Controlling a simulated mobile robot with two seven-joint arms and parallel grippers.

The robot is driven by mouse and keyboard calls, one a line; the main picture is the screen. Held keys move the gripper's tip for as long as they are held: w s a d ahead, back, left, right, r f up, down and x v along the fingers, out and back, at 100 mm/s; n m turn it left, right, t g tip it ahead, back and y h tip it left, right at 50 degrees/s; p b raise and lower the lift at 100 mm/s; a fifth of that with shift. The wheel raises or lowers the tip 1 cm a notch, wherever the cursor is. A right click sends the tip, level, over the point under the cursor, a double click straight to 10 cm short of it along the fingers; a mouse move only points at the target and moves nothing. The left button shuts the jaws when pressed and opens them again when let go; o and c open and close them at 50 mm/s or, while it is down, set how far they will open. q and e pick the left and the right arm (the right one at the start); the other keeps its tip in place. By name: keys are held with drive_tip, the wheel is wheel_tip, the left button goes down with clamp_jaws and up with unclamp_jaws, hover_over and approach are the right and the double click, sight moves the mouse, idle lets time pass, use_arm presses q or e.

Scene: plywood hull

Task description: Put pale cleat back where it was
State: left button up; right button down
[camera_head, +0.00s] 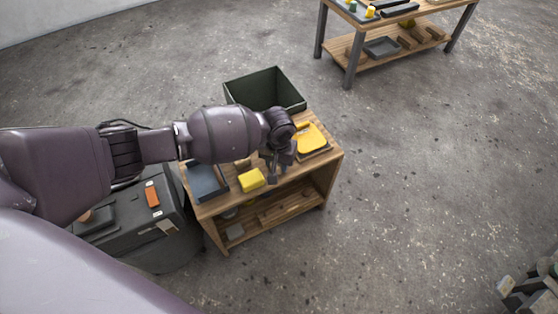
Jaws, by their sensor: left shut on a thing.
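My left gripper (272,178) points down over the top of a small wooden bench (226,199), near its middle. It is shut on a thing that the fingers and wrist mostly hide. I cannot make out its shape or colour. I do not clearly see a pale cleat anywhere. A small yellowish piece (243,163) shows partly on the bench, left of the gripper. My right gripper is not in view.
On the bench are a yellow block (251,180), a blue-grey tray (207,182) and a yellow flat piece (312,138). A dark open bin (292,102) stands behind. A dark case (130,215) is at left. Another table (352,48) stands far right, with clear floor between.

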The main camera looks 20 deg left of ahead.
use_arm(q)
drive_tip(key=shift+f, duration=0.15)
drive_tip(key=o, duration=0.8)
drive_tip(key=shift+w+r, duration=0.1)
drive_tip(key=shift+r, duration=0.45)
wheel_tip(320, 180, up, 10)
drive_tip(key=p, duration=0.4)
drive_tip(key=shift+r, duration=0.15)
drive_tip(key=shift+r+p, duration=0.45)
drive_tip(key=shift+r, duration=0.05)
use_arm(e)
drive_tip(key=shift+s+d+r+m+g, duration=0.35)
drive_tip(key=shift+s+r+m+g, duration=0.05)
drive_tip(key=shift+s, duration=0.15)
